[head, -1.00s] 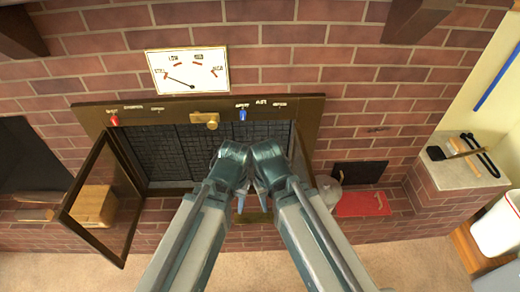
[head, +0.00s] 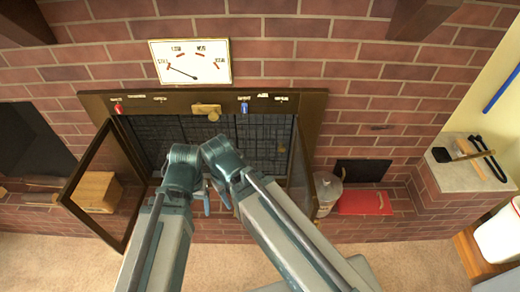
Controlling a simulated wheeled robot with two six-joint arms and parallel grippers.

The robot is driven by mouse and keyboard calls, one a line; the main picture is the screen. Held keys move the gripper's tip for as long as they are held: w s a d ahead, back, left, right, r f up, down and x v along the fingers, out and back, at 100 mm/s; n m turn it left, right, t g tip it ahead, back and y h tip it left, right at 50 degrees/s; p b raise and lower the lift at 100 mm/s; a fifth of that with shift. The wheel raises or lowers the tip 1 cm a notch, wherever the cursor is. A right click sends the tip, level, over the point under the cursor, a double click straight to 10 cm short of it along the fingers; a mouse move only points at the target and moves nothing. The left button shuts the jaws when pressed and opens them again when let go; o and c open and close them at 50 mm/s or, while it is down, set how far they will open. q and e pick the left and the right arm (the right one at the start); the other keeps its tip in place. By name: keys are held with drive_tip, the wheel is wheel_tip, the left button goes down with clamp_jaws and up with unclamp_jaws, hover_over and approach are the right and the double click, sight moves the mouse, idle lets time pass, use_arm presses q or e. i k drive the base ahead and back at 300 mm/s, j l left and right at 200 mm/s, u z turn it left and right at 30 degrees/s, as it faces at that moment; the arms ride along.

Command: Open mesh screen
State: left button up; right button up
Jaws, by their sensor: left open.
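The dark mesh screen (head: 264,145) hangs inside the brass-framed fireplace opening, under a brass handle (head: 206,110). My arms hide its lower middle, so I cannot tell whether its halves are parted. The left glass door (head: 100,187) stands swung out into the room. The right glass door (head: 298,172) also stands swung out and is seen nearly edge-on. My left gripper (head: 206,199) is open in front of the lower part of the opening. My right gripper (head: 222,194) is close beside it, its fingers mostly hidden behind my wrist. I see nothing held in either.
A gauge plate (head: 190,62) hangs above the frame, with a red lever (head: 118,107) and a blue lever (head: 244,106) below. A wooden box (head: 97,192) shows through the left door. A metal canister (head: 327,192) and red board (head: 364,203) stand right of the opening.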

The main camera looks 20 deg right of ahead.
sight(281, 148)
drive_tip(key=l+u, duration=0.1)
drive_tip(key=u, duration=0.3)
drive_tip(key=k+l+u, duration=0.1)
drive_tip(key=u, duration=0.3)
drive_tip(key=k+l+u, duration=0.1)
drive_tip(key=u, duration=0.7)
drive_tip(key=k+z, duration=0.3)
drive_tip(key=z, duration=0.15)
drive_tip(key=k+z, duration=0.1)
drive_tip(key=z, duration=0.25)
drive_tip(key=k+z, duration=0.1)
drive_tip(key=z, duration=0.25)
drive_tip(key=k+z, duration=0.1)
drive_tip(key=z, duration=0.25)
drive_tip(key=k+z, duration=0.15)
drive_tip(key=z, duration=0.15)
drive_tip(key=k+z, duration=0.3)
drive_tip(key=i, duration=0.1)
